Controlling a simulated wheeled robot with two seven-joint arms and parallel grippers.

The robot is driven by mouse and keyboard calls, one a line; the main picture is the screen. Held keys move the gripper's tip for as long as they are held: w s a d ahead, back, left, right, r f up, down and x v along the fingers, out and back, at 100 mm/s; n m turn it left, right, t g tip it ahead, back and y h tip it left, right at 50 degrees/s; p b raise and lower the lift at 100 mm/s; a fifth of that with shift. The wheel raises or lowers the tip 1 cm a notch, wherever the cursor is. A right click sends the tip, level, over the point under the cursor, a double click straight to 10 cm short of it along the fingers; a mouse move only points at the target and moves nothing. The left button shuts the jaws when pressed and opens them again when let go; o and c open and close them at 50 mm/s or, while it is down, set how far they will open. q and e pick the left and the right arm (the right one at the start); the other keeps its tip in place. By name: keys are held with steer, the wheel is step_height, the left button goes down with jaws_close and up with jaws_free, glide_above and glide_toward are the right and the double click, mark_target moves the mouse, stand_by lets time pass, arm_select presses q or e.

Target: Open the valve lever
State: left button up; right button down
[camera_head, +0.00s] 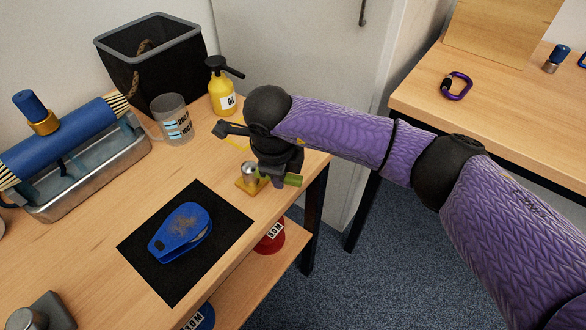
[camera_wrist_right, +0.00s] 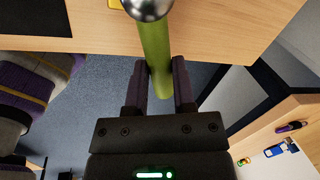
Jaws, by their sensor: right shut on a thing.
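The valve (camera_head: 250,174) stands near the right edge of the workbench, with a yellow base and a silver rounded body. Its green lever (camera_head: 293,180) sticks out sideways past the bench edge; the wrist view shows the lever (camera_wrist_right: 155,45) running from the silver knob (camera_wrist_right: 148,8) down between my fingers. My right gripper (camera_head: 278,182) is shut on the lever, with a finger on each side (camera_wrist_right: 160,68). The gripper hides part of the lever in the head view. My left gripper is in neither view.
A blue tool (camera_head: 180,231) lies on a black mat (camera_head: 222,212) left of the valve. A yellow oil bottle (camera_head: 222,92), clear cup (camera_head: 173,120) and black bin (camera_head: 150,70) stand behind. Red can (camera_head: 270,238) is on the lower shelf. A second table (camera_head: 490,110) is at right.

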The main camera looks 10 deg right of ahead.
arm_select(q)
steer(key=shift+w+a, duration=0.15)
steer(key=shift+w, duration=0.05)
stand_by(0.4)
arm_select(e)
steer(key=c, duration=0.5)
jaws_free()
steer(key=shift+s+a, duration=0.1)
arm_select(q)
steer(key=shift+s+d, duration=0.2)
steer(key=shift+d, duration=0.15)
arm_select(e)
steer(key=shift+o, duration=0.3)
arm_select(q)
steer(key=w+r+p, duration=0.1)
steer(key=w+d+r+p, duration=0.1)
steer(key=p, duration=0.1)
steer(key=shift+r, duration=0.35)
arm_select(e)
step_height(320, 180, up, 10)
steer(key=s, duration=0.1)
steer(key=shift+s+a, duration=0.35)
steer(key=shift+a, duration=0.1)
